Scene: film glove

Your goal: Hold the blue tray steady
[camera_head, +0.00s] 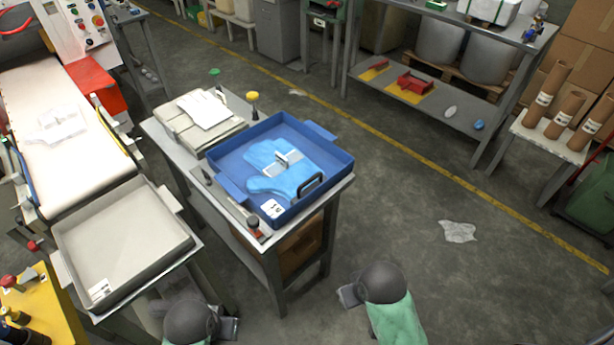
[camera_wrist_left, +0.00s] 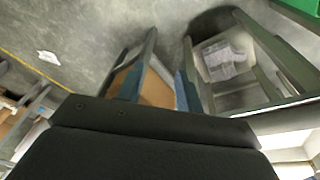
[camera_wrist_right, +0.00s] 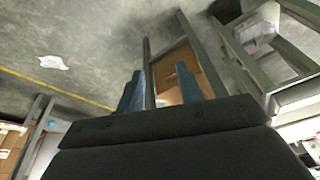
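The blue tray (camera_head: 332,164) sits level on a grey workbench (camera_head: 180,153), with a black handle on its near side and a white label on its corner. Inside lie a light blue glove-shaped piece (camera_head: 280,184) and a small white-grey item.
A grey tray (camera_head: 125,245) stands on a stand at left, beside a conveyor (camera_head: 70,110). Folded cloths (camera_head: 190,125) and a yellow-topped knob (camera_head: 253,98) are behind the blue tray. The floor at right is open, with a crumpled sheet (camera_head: 458,232).

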